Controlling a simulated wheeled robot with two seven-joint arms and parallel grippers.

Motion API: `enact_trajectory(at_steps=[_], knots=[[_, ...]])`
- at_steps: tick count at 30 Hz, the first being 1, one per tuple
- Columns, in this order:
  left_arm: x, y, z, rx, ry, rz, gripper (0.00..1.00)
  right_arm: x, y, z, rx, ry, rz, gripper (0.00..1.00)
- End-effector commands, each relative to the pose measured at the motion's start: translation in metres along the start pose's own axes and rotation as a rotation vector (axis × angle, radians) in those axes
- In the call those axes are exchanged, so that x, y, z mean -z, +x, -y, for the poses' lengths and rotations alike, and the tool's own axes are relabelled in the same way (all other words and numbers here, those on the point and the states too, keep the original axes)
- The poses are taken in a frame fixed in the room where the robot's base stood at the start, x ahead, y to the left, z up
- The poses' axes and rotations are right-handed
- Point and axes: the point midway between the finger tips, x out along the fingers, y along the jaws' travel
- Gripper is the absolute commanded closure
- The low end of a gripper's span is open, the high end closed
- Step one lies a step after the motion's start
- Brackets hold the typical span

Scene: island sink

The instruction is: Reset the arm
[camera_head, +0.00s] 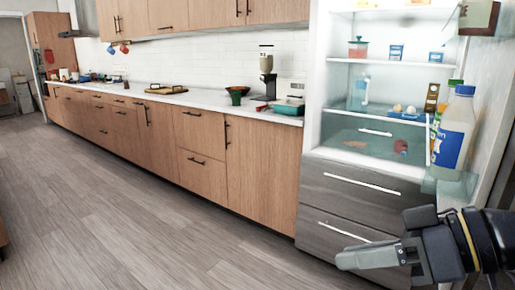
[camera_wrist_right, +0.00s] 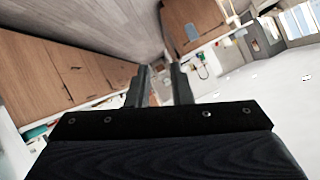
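My right gripper (camera_head: 345,259) comes in from the lower right in the head view, its fingers pointing left in front of the fridge's lower drawers. In the right wrist view its two fingers (camera_wrist_right: 161,68) stand apart with nothing between them, so it is open and empty. My left arm and gripper do not show in either view.
An open fridge (camera_head: 317,110) stands at the right, with jars, eggs and bottles inside. A large white bottle (camera_head: 455,130) is in its door. The wooden floor (camera_head: 130,210) is clear.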

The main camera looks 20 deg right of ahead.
Motion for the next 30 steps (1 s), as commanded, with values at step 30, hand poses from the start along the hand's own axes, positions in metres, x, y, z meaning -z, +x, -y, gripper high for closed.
enact_trajectory(at_steps=[30], knots=[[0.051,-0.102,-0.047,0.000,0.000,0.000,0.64,-0.108,0.086,-0.027,-0.395,0.395,0.322,0.80]])
